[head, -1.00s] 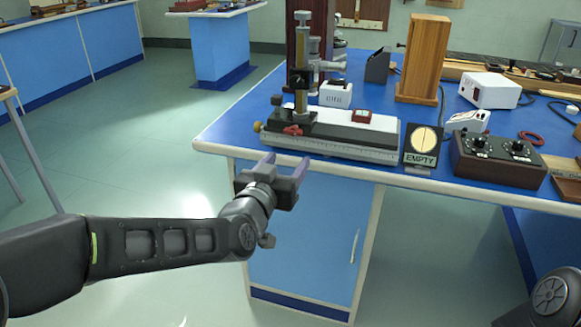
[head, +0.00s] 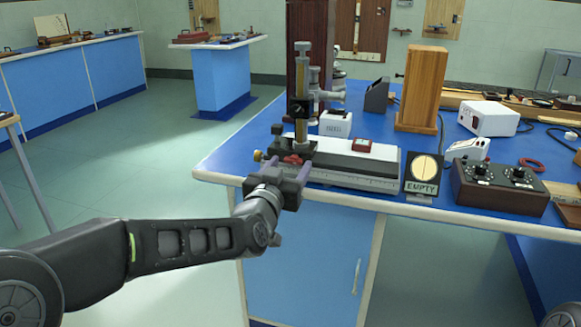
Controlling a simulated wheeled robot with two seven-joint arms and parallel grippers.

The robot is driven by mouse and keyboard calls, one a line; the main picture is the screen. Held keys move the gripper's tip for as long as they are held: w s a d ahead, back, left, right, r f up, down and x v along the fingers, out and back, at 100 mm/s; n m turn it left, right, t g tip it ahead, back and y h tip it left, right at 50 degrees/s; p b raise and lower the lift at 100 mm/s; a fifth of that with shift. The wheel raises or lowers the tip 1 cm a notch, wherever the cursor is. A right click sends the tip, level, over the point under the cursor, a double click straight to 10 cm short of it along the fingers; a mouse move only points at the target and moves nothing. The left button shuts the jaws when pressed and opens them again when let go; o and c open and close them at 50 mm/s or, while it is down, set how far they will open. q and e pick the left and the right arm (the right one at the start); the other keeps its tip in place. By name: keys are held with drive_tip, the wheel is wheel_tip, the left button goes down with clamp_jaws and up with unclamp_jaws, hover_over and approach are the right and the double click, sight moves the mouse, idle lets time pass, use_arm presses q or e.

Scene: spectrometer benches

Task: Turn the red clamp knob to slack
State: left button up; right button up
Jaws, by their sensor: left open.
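The red clamp knob (head: 292,159) is a small red lobed piece at the front left of the black-and-grey bench instrument (head: 350,170), at the foot of its upright brass-and-black column (head: 302,95). My left gripper (head: 287,170) is open, its two fingers pointing away from me toward the knob, one on each side of it in the picture. I cannot tell whether the fingers touch it. The gripper body hides part of the instrument's front left end. My right gripper is out of view; only a bit of that arm shows at the lower right.
An "EMPTY" sign (head: 423,175) stands right of the instrument at the blue bench's front edge. Further right is a dark box with dials (head: 500,184). A wooden block (head: 421,88) and a white box (head: 488,118) stand behind.

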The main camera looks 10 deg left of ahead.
use_arm(q)
drive_tip(key=shift+w, duration=0.6)
clamp_jaws()
